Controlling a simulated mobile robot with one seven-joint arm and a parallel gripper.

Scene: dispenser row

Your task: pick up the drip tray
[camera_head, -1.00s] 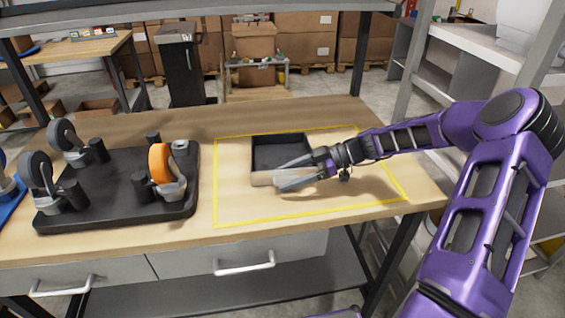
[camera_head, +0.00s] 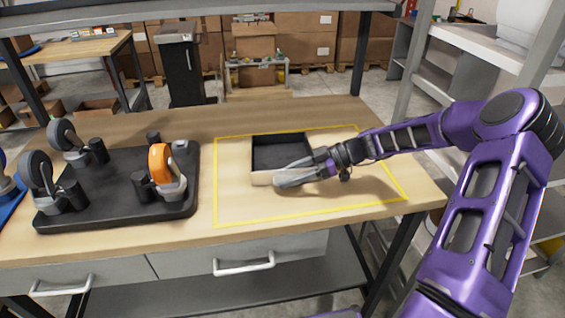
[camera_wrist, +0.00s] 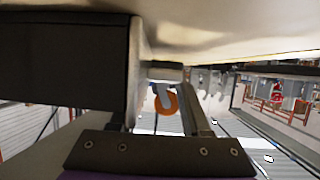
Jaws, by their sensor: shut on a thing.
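The drip tray (camera_head: 280,151) is a shallow square box with a dark inside and a pale front wall. It sits level on the wooden bench, inside the yellow outline. My gripper (camera_head: 279,180) reaches in from the right, low over the bench, with its fingers at the tray's front right corner. The gripper is shut on the tray there. In the wrist view, a large dark block that looks like the tray (camera_wrist: 70,62) fills the left side beside the fingers. The exact contact is partly hidden.
A black base plate (camera_head: 110,216) with several caster wheels, one of them orange (camera_head: 161,164), stands left of the yellow outline (camera_head: 290,219). A grey shelf rail (camera_head: 190,13) crosses above the bench's back. The bench (camera_head: 240,205) is clear in front of the tray.

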